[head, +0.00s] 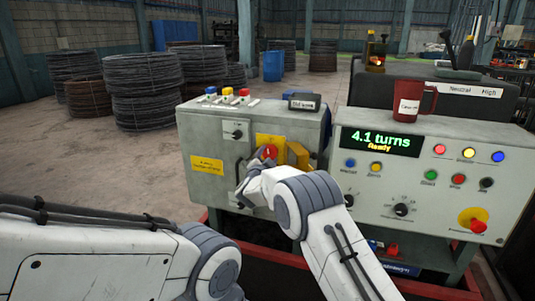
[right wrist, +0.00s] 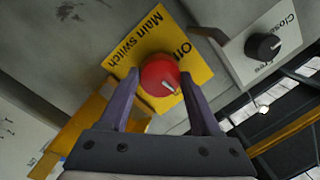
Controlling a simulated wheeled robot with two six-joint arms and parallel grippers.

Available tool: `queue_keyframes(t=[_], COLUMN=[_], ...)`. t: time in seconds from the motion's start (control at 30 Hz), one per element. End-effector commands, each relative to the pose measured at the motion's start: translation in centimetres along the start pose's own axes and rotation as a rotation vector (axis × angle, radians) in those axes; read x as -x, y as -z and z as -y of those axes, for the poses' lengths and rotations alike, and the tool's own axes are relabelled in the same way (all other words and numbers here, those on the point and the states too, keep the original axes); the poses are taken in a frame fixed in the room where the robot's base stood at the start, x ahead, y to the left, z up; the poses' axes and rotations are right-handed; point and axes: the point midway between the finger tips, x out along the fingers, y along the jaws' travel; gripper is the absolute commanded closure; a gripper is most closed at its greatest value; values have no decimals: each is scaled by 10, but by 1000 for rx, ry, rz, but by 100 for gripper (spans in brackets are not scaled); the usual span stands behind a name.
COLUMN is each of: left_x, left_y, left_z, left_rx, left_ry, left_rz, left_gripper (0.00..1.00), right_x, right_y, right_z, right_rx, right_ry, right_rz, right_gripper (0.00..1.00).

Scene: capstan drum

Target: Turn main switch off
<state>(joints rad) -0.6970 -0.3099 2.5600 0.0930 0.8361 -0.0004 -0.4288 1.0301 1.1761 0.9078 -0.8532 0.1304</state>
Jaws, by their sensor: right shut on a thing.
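The main switch is a red round knob (head: 268,152) on a yellow plate (head: 263,141) on the front of the grey-green left cabinet. In the right wrist view the knob (right wrist: 160,74) carries a small white pointer mark, and its yellow plate (right wrist: 150,37) reads "Main switch" and "Off". My right gripper (right wrist: 162,92) is shut on the red knob, one purple-grey finger on each side. In the head view my right wrist partly covers the gripper and the plate's lower part. My left arm is at the lower left; its gripper is out of view.
A yellow block (head: 298,154) sits just right of the knob. A smaller black knob (head: 238,133) is above left. The right console has a display (head: 381,141) reading "4.1 turns Ready", a red mug (head: 412,98) on top and a red emergency button (head: 474,220).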

Motion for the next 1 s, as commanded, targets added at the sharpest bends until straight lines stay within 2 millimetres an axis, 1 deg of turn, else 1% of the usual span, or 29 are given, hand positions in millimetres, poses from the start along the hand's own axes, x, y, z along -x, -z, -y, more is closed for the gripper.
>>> queue_keyframes(t=[0.03,0.4,0.7,1.0], left_x=[11,51,78,98], left_y=[1,3,4,5], left_z=[-1,-4,-6,-7], left_rx=[0,0,0,0], left_ry=[0,0,0,0], left_rz=[0,0,0,0], left_gripper=[50,50,50,50], right_x=[0,0,0,0], right_y=[3,3,3,2], right_z=[3,3,3,3], right_rx=[40,382,665,946], right_ry=[-5,-37,-62,-86], right_rz=[4,26,43,59], right_gripper=[91,91,91,91])
